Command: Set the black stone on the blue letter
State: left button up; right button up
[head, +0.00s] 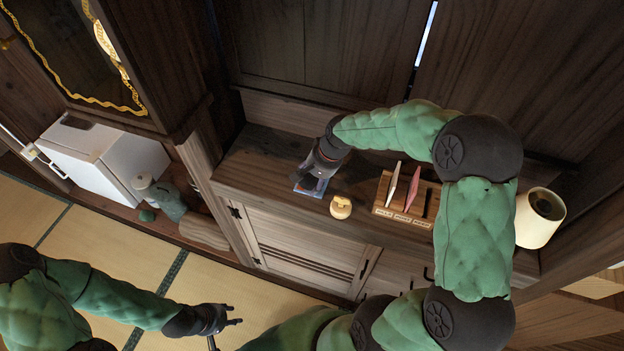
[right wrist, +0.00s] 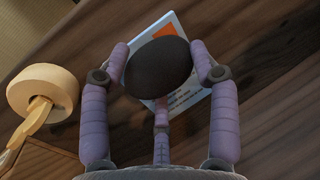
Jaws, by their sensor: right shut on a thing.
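The black stone (right wrist: 157,67) is a smooth dark oval held between the fingertips of my right gripper (right wrist: 160,62) in the right wrist view. The blue letter (head: 308,188) lies flat on the wooden cabinet top, and my right gripper (head: 318,178) is over it in the head view. In the right wrist view the letter (right wrist: 188,95) shows behind the stone as a pale card with an orange patch; the stone covers its middle. I cannot tell whether the stone touches it. My left gripper (head: 226,325) is empty and open above the tatami at lower left.
A small yellow round object (head: 341,208) sits close to the letter's right. A wooden letter rack (head: 404,216) holding a white and a pink card stands further right, then a cream cylinder (head: 535,228). The cabinet top left of the letter is clear.

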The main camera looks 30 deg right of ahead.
jog(key=shift+f, duration=0.1)
jog(key=o, duration=1.5)
jog(key=shift+c, duration=0.2)
jog(key=shift+r, duration=0.25)
jog(key=p+v, duration=0.2)
jog(key=v, duration=0.9)
jog(key=shift+s+r, duration=0.2)
jog(key=shift+r, duration=0.15)
jog(key=shift+d, duration=0.1)
